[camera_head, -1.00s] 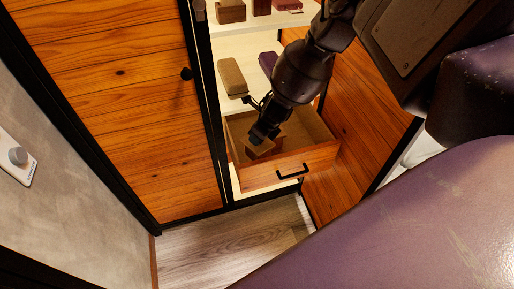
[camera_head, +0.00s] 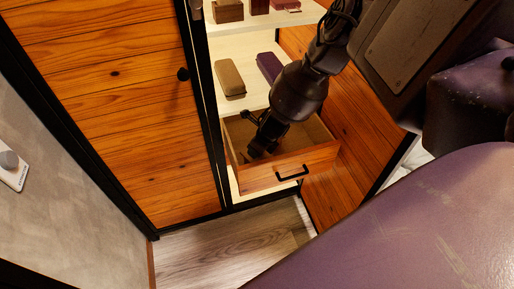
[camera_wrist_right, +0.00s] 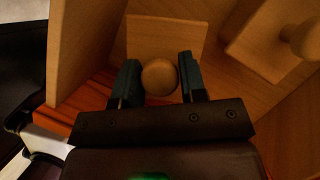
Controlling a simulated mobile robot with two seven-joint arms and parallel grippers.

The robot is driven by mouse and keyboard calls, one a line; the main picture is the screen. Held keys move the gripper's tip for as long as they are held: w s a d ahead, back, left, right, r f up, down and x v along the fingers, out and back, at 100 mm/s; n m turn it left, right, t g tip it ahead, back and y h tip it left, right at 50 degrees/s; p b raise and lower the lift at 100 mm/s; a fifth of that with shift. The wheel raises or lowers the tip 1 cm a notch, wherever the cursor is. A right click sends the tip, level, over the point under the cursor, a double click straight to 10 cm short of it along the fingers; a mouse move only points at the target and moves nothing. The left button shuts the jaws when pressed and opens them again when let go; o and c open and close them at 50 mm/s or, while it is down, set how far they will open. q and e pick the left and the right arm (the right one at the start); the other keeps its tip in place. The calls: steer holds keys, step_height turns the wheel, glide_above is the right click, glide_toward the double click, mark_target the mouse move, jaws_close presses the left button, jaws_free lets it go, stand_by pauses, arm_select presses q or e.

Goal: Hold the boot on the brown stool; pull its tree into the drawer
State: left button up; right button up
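The open wooden drawer (camera_head: 262,178) sticks out below white shelves in the head view. My right gripper (camera_head: 258,150) reaches down into it from the upper right. In the right wrist view, the fingers of my right gripper (camera_wrist_right: 160,80) stand either side of a round wooden knob, which fits closely between them. The knob belongs to a pale wooden tree (camera_wrist_right: 160,78); its block shows behind the knob. A second wooden block with a knob (camera_wrist_right: 303,42) lies at the right. I cannot make out the boot or the brown stool. My left gripper is not in view.
A tan case (camera_head: 229,78) and a purple case (camera_head: 269,67) lie on the shelf above the drawer. A wooden cabinet door (camera_head: 120,110) stands left, a wooden panel (camera_head: 365,120) right. Grey wooden floor (camera_head: 230,245) is clear in front.

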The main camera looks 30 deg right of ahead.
steer(key=o, duration=0.3)
steer(key=shift+o, duration=0.2)
steer(key=shift+r, duration=0.35)
steer(key=p+v, duration=0.4)
steer(key=v, duration=0.7)
steer(key=shift+r, duration=0.3)
steer(key=shift+s+d, duration=0.1)
steer(key=shift+s, duration=0.05)
